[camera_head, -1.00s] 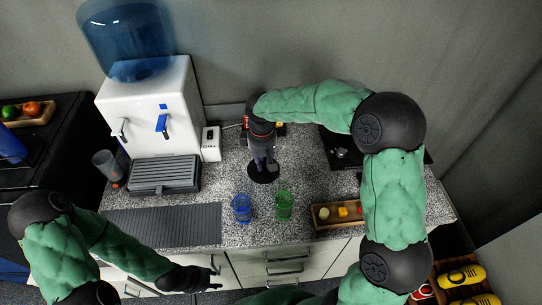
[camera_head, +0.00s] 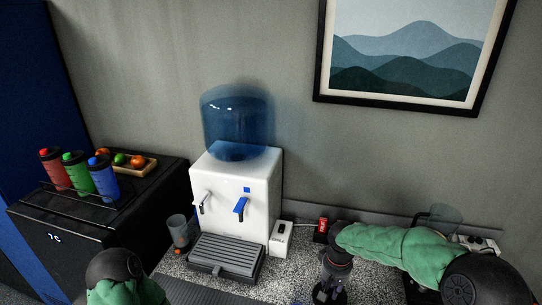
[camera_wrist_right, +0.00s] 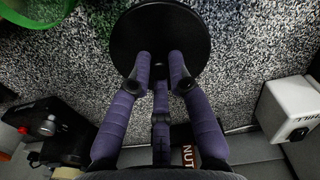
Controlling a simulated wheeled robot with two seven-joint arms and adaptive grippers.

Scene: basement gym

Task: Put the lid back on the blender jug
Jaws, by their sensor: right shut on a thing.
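The lid, a flat black disc (camera_wrist_right: 160,25), lies across the fingertips of my right gripper (camera_wrist_right: 160,68) in the right wrist view. The purple fingers are shut on it over the speckled counter. In the head view my right gripper (camera_head: 328,290) points down at the bottom edge, and the lid cannot be made out there. A clear, faint vessel (camera_head: 445,213), which looks like the blender jug, stands behind my right forearm; its lower part is hidden. My left gripper is out of view; only part of the left arm shows.
A white water dispenser (camera_head: 235,190) with a blue bottle stands left of my right gripper. A white box (camera_head: 281,238) and a red-and-black container (camera_head: 321,229) stand near the gripper. A grey cup (camera_head: 178,229) is left of the dispenser. A black fridge (camera_head: 70,228) holds bottles and fruit.

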